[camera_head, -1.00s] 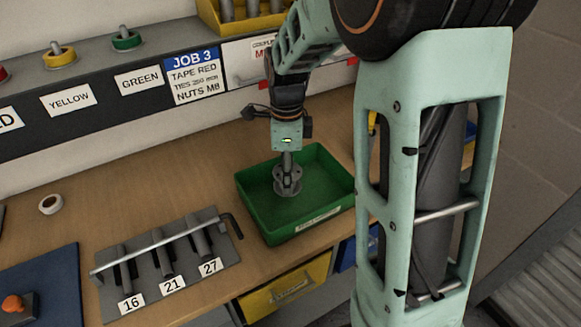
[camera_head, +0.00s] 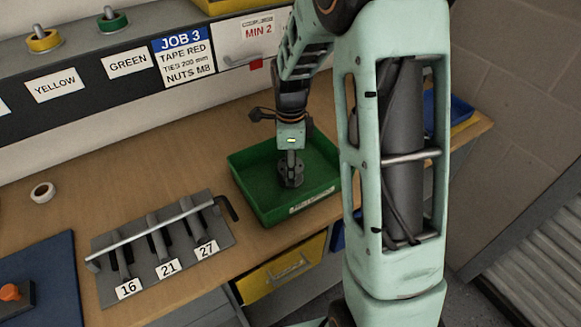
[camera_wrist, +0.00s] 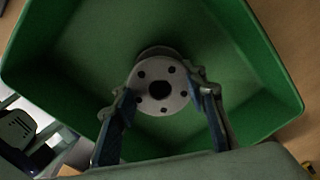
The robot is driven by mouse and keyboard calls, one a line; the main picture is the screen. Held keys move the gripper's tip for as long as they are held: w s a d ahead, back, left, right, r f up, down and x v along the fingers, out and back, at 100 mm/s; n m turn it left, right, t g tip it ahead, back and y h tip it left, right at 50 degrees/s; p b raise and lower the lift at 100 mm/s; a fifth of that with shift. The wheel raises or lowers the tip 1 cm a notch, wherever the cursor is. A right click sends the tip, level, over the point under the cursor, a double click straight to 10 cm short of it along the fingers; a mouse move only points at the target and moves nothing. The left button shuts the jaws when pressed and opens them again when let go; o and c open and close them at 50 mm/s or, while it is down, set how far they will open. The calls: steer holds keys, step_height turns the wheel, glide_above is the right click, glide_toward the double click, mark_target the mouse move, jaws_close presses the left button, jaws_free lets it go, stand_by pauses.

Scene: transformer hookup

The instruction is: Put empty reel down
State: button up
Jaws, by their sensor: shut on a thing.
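The empty reel (camera_wrist: 158,76) is a grey flanged spool with a central hole and several small holes. In the wrist view it sits between the two fingers of my gripper (camera_wrist: 163,102), which are shut on it. In the head view my gripper (camera_head: 291,166) points down into a green tray (camera_head: 262,207) with the grey reel (camera_head: 291,180) at its tip. The green tray also fills most of the wrist view (camera_wrist: 60,65). The reel is inside the tray's outline; I cannot tell whether it touches the floor.
A white tape roll (camera_head: 42,190) lies farther left. A yellow drawer (camera_head: 285,277) is below the bench edge. Bench (camera_head: 130,170) behind the rack is clear.

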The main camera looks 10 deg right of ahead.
steer(key=o, duration=1.4)
steer(key=shift+c, duration=0.2)
